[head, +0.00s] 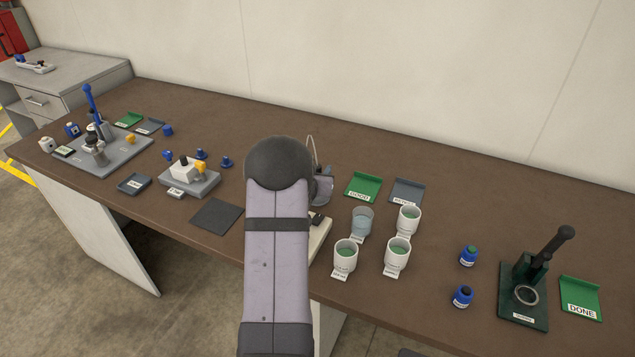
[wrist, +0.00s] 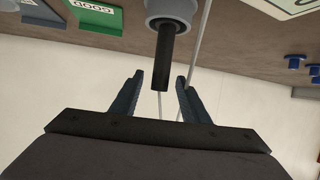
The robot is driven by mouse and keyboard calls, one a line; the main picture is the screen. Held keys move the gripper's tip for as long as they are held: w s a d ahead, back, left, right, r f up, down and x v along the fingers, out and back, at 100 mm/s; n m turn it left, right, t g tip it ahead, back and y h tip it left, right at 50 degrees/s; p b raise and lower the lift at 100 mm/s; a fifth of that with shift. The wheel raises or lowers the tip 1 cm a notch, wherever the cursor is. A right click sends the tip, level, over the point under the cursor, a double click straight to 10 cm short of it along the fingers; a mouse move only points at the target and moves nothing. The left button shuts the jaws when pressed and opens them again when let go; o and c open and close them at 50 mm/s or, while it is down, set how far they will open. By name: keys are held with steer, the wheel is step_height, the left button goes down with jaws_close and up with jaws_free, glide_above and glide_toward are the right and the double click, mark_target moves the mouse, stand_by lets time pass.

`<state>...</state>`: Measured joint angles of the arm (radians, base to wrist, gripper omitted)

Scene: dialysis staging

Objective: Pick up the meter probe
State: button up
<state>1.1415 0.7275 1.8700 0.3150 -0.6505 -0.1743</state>
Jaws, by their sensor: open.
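In the wrist view the meter probe appears as a black rod (wrist: 172,62) with a grey collar at its upper end. A thin pale cable runs beside it. My gripper (wrist: 159,84) is open and empty, its two dark fingers either side of the rod's free end in the picture. I cannot tell whether the rod is fully between them in depth.
Several cups stand just right of my arm, including a white cup (head: 398,252) and a clear beaker (head: 362,221). A green GOOD tray (head: 363,187) and a grey tray (head: 406,191) lie behind them. A dark mat (head: 216,216) lies left of my arm.

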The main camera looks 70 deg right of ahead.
steer(key=shift+w+d+f, duration=0.1)
steer(key=shift+d+f, duration=0.15)
steer(key=shift+d, duration=0.3)
jaws_close()
steer(key=shift+r, duration=0.1)
step_height(320, 180, up, 10)
steer(key=shift+f+b, duration=0.1)
steer(key=shift+b, duration=0.35)
